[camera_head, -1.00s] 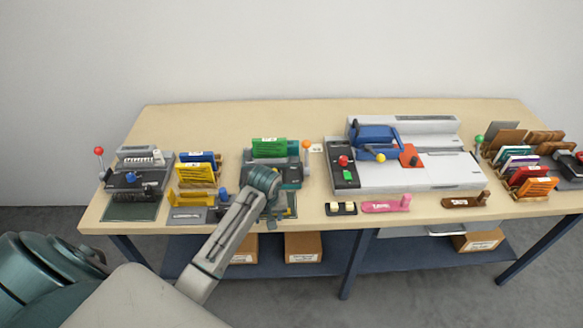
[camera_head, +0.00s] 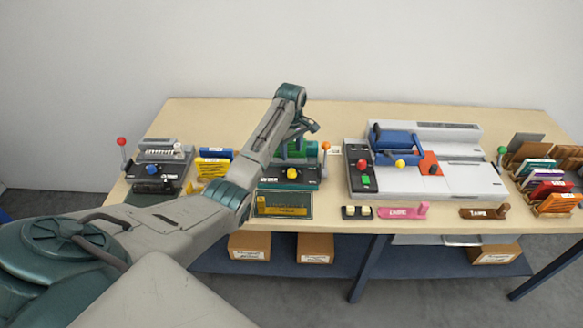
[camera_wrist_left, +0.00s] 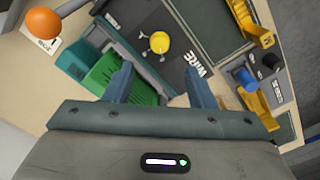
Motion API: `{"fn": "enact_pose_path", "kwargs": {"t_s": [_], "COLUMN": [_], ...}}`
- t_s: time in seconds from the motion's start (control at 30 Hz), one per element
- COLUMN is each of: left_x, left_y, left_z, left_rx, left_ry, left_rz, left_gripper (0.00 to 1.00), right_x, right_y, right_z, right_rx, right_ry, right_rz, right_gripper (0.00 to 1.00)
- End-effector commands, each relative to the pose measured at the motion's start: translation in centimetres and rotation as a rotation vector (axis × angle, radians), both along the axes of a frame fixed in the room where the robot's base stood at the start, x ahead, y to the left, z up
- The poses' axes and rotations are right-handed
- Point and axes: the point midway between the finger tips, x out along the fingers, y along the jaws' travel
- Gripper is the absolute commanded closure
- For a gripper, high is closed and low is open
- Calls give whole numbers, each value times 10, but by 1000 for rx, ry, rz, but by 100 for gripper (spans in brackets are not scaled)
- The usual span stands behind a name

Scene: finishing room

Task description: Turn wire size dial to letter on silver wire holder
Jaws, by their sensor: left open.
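The wire machine (camera_head: 268,182) is dark with a yellow dial (camera_head: 292,173) on its top. The dial also shows in the left wrist view as a yellow knob (camera_wrist_left: 160,42) beside white WIRE lettering. My left gripper (camera_head: 305,128) is above the back of this machine, partly hidden by its arm. In the left wrist view the jaws (camera_wrist_left: 158,78) are open and empty, apart from the dial. A green ribbed piece (camera_wrist_left: 115,78) lies behind the left finger. I cannot tell which piece is the silver wire holder, nor read the dial's setting. My right gripper is not in view.
An orange ball lever (camera_head: 326,146) stands at the machine's right. A blue knob (camera_wrist_left: 244,78) and yellow pieces (camera_wrist_left: 247,20) are at its other side. A punch machine (camera_head: 160,165) is left; a large grey machine with a blue handle (camera_head: 398,141) is right. The table's back strip is clear.

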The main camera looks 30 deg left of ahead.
Motion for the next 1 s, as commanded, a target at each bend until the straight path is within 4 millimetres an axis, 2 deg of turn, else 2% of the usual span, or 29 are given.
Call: {"fn": "enact_pose_path", "kwargs": {"t_s": [0.03,0.3,0.5,0.9,1.0], "left_x": [-1,-1,-1,-1,-1], "left_y": [-1,-1,-1,-1,-1], "left_z": [-7,-60,-83,-90,-90], "left_rx": [-1,0,0,1,1], "left_ry": [4,4,1,0,0], "left_rz": [0,-2,-2,-4,-4], "left_gripper": [50,50,50,50,69], "right_x": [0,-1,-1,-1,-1], "right_y": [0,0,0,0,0], "right_z": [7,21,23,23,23], "right_rx": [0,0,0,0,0], "right_ry": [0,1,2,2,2], "right_rz": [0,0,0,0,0], "right_gripper": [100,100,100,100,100]}}
